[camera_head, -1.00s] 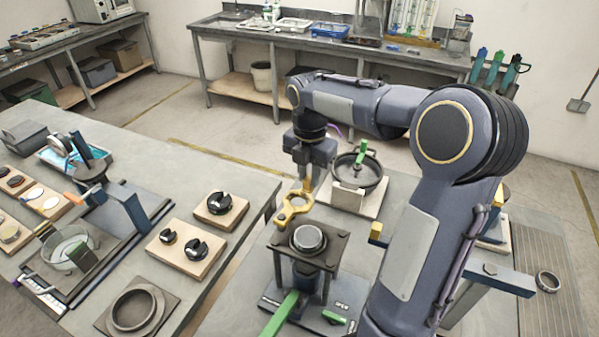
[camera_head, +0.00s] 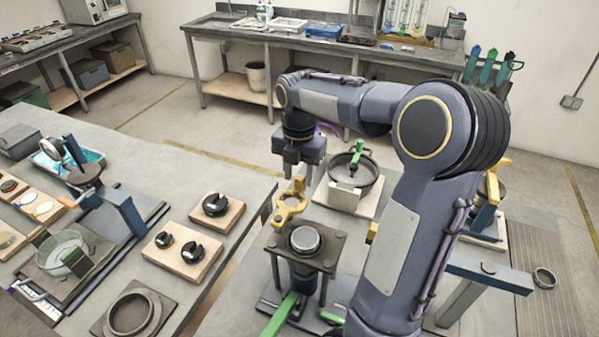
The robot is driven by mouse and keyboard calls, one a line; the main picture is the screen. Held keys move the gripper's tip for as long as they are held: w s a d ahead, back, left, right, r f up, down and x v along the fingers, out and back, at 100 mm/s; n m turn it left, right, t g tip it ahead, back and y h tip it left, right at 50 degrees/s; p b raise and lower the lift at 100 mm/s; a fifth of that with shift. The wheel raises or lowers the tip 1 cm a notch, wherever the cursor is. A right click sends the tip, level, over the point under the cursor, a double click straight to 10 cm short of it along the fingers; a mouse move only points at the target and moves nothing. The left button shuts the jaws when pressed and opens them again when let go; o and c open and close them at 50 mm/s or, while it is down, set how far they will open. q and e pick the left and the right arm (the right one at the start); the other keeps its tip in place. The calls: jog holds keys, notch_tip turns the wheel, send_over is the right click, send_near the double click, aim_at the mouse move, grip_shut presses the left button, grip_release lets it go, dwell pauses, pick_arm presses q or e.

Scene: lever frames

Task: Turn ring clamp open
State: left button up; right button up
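A yellow ring clamp (camera_head: 291,207) with a short upright handle stands at the back edge of a dark fixture plate (camera_head: 325,255). Its ring is to the left of and behind a silver round cap (camera_head: 305,240) on that plate, not around it. My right gripper (camera_head: 299,174) points down from above at the clamp's handle. Its fingers look apart, with the handle's top between or just below them; I cannot tell whether they touch it. My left gripper is not in view.
A green lever (camera_head: 282,314) sticks out at the fixture's front. A pot with a green handle (camera_head: 354,172) stands close behind. A post with a blue bar (camera_head: 489,270) is at right. The left bench (camera_head: 150,205) carries wooden blocks and another fixture.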

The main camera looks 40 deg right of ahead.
notch_tip(320, 180, up, 8)
jog(key=shift+f+b, duration=0.1)
jog(key=shift+b, duration=0.25)
dwell(0.4)
dwell(0.5)
